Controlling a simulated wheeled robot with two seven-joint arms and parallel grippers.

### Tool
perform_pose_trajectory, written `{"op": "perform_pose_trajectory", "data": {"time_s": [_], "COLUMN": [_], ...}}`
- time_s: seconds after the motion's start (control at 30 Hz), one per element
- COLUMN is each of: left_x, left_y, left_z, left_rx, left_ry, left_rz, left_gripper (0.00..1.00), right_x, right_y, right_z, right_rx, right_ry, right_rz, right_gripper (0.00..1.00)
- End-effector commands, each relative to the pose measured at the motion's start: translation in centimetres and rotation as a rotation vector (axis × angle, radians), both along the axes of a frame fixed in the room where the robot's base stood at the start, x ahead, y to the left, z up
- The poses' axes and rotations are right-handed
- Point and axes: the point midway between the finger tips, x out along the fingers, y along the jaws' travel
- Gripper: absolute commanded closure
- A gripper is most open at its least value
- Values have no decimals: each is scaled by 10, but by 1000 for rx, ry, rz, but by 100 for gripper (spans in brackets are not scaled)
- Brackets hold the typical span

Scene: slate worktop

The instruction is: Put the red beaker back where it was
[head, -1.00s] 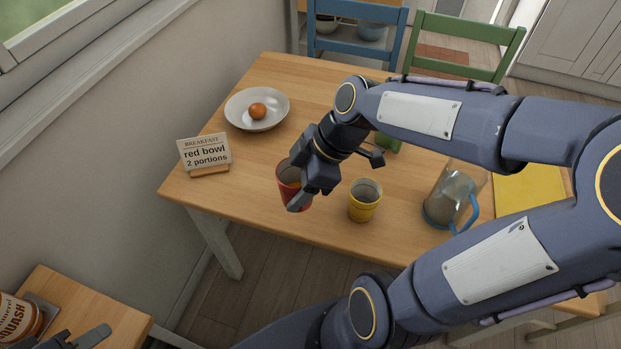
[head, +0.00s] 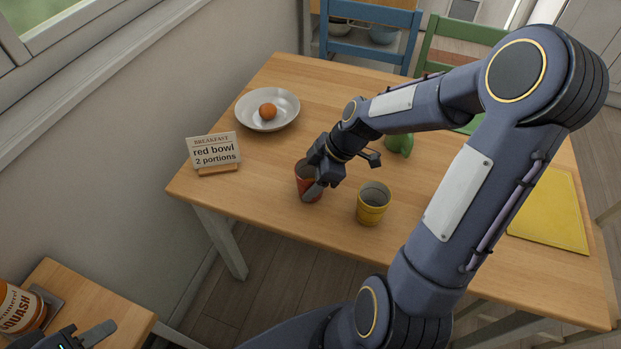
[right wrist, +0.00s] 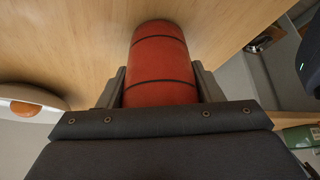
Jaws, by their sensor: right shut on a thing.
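The red beaker (head: 303,181) is upright over the wooden table, left of a yellow cup (head: 373,204). My right gripper (head: 315,183) is shut on its side; the gripper hides part of it. In the right wrist view the red beaker (right wrist: 160,62) shows dark bands and sits between the two fingers (right wrist: 160,90). I cannot tell whether its base touches the table. My left gripper (head: 85,338) is at the bottom left, cut off by the frame edge, near a small side table; its opening is unclear.
A bowl (head: 250,117) with an orange ball-like item stands at the back left. A card (head: 214,149) reading "red bowl 2 portions" stands at the left edge. A green object (head: 400,144) stands behind the yellow cup. A yellow mat (head: 550,215) lies at right.

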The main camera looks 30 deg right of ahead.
Motion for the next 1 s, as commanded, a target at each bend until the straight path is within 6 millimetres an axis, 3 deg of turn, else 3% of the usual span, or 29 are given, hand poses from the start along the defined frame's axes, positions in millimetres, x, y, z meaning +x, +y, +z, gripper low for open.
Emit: {"op": "perform_pose_trajectory", "data": {"time_s": [0.37,0.4,0.57,0.83,1.0], "left_x": [0,0,0,0,0], "left_y": [0,0,0,0,0], "left_z": [-5,-4,-4,-2,2], "left_rx": [0,0,0,0,0], "left_ry": [0,0,0,0,0], "left_rz": [0,0,0,0,0], "left_gripper": [64,64,64,64,64], "right_x": [0,0,0,0,-1], "right_y": [0,0,0,0,-6], "right_z": [-5,-4,-3,-2,11], "right_rx": [-1,-1,-1,-1,-4], "right_ry": [-2,-2,-2,-2,-5], "right_rz": [-1,-1,-1,-1,-5], "right_gripper": [68,38,19,19,19]}}
